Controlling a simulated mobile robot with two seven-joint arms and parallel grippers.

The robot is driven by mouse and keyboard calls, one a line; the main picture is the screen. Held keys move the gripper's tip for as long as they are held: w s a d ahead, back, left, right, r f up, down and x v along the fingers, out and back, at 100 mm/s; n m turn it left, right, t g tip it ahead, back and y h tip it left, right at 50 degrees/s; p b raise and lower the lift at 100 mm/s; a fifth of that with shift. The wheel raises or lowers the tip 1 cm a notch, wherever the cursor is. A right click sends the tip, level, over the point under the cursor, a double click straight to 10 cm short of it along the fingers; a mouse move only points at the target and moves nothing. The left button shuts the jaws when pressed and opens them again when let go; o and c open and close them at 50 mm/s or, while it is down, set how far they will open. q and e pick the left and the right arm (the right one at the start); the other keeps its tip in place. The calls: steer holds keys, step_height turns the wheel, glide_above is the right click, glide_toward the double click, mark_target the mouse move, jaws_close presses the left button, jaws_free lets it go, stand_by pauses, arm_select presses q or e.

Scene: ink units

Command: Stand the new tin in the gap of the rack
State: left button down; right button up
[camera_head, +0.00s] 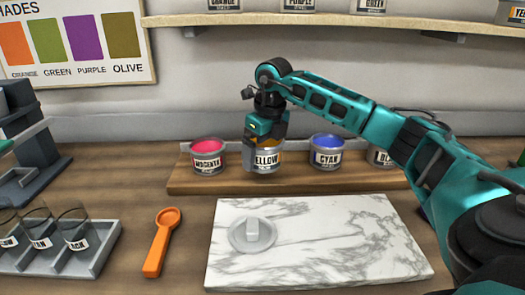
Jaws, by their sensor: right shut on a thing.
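The yellow tin (264,161) has a white label with the end of the word YELLOW showing. Another tin (381,157) is partly hidden behind my right arm. My left gripper is not in view.
A marble board (330,245) with a round grey lid (252,236) lies in front of the rack. An orange scoop (162,243) and a grey tray (90,262) of glass jars are at left. A shelf (320,20) with tins runs above.

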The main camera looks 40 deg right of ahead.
steer(key=w+d, duration=0.1)
steer(key=w, duration=0.1)
steer(key=w+d, duration=0.2)
steer(key=shift+w+d+r, duration=0.1)
steer(key=shift+w+d, duration=0.15)
steer(key=shift+d, duration=0.05)
steer(key=shift+f, duration=1.8)
steer(key=o, duration=1.1)
steer(key=shift+s+f, duration=0.1)
steer(key=shift+f, duration=0.1)
steer(key=r, duration=0.4)
steer(key=s+r, duration=0.1)
steer(key=r, duration=0.3)
steer(key=r+p, duration=0.1)
steer(key=r, duration=0.3)
steer(key=shift+s+d+r, duration=0.1)
steer(key=shift+s+r, duration=0.05)
steer(key=shift+s, duration=0.25)
